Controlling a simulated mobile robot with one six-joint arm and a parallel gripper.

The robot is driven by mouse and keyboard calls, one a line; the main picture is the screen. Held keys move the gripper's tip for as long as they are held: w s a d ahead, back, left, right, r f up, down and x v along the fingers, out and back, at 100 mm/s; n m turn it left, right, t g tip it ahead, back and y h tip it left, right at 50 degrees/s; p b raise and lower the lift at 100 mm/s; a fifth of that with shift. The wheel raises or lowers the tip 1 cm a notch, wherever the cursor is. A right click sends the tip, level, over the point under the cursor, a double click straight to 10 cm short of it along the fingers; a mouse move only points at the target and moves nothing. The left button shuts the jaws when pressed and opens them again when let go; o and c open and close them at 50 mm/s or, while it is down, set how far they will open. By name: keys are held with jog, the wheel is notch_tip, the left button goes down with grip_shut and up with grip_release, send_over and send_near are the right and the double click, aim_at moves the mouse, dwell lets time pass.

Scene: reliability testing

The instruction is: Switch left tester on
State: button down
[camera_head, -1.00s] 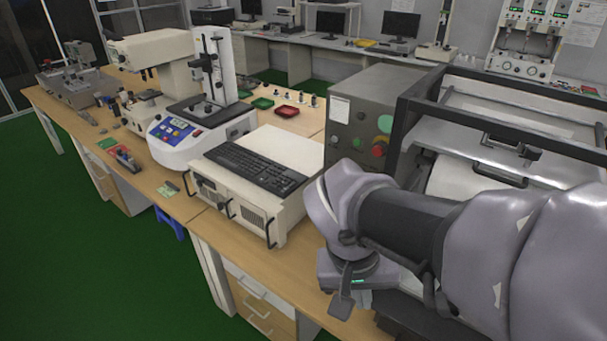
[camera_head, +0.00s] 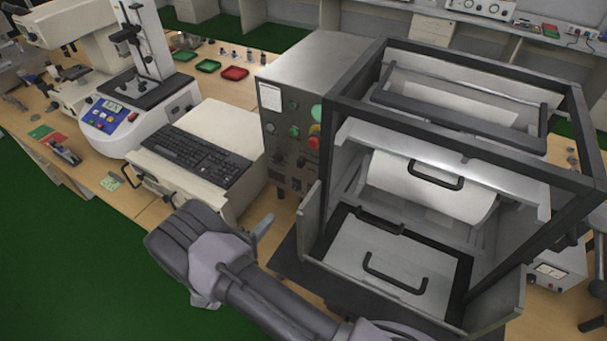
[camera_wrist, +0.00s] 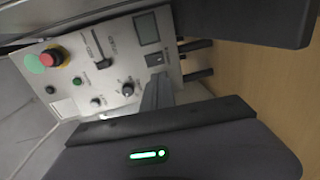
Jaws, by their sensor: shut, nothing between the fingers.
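A grey tester cabinet (camera_head: 315,75) with a control panel stands on the bench, beside a black-framed machine (camera_head: 450,130). Its panel (camera_head: 290,150) carries a green button, a red knob and smaller dark controls. In the wrist view the panel (camera_wrist: 118,68) appears sideways, with a red and yellow stop button (camera_wrist: 52,58), several black knobs, a small display (camera_wrist: 146,29) and a dark switch (camera_wrist: 155,59) below the display. My gripper (camera_head: 265,226) is shut and empty in front of the panel. Its narrow fingers (camera_wrist: 157,92) point at the panel's lower part; contact cannot be told.
A cream unit with a black keyboard (camera_head: 195,152) stands left of the cabinet. A white-and-blue test stand (camera_head: 120,120) is further left. Red tray (camera_head: 234,73) and green tray (camera_head: 208,66) lie behind. The green floor (camera_head: 60,250) in front is clear.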

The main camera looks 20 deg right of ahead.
jog(key=b, duration=0.1)
send_near(295, 189)
jog(key=x, duration=0.6)
jog(key=shift+w+d, duration=0.25)
jog(key=shift+d, duration=0.1)
